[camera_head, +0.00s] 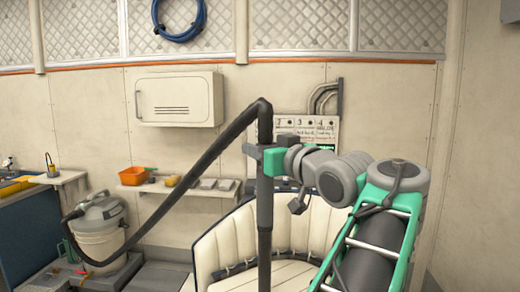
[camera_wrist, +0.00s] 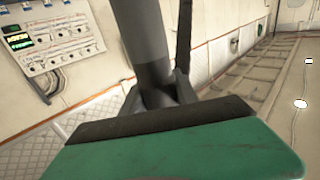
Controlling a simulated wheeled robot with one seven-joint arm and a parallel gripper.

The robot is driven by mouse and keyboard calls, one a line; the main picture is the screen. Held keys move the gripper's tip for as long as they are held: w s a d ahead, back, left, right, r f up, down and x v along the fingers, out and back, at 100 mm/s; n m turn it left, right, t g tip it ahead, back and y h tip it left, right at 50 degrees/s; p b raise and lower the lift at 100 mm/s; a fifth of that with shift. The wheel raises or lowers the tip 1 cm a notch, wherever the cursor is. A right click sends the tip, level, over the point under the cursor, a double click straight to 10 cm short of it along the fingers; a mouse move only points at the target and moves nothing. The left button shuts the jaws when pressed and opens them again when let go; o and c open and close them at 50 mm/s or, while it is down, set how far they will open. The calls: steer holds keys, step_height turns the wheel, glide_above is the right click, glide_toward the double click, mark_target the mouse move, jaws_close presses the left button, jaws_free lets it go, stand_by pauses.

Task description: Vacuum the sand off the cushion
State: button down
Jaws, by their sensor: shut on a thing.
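My gripper (camera_head: 266,160) is shut on the dark wand (camera_head: 265,215) of the vacuum, which stands upright. The wand's lower end is cut off by the bottom of the head view. A black hose (camera_head: 190,180) runs from the wand's top down to the grey-lidded vacuum (camera_head: 98,225) at the left. The cream ribbed cushion seat (camera_head: 315,225) lies behind the wand; its front is cut off. I cannot make out any sand on it. In the wrist view the grey wand (camera_wrist: 140,35) sits between the fingers of my gripper (camera_wrist: 160,90).
A shelf with an orange bin (camera_head: 132,176) hangs left of the seat. A white wall cabinet (camera_head: 178,98) is above it. A switch panel (camera_head: 310,128) is behind my gripper. A blue counter (camera_head: 25,230) stands at far left.

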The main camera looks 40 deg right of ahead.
steer(key=shift+r, duration=0.1)
steer(key=w, duration=0.1)
steer(key=w+d, duration=0.2)
steer(key=shift+w+r+p, duration=0.1)
steer(key=shift+w+p, duration=0.2)
steer(key=shift+p, duration=0.05)
stand_by(0.3)
stand_by(0.4)
stand_by(0.5)
step_height(320, 180, up, 8)
steer(key=p, duration=0.6)
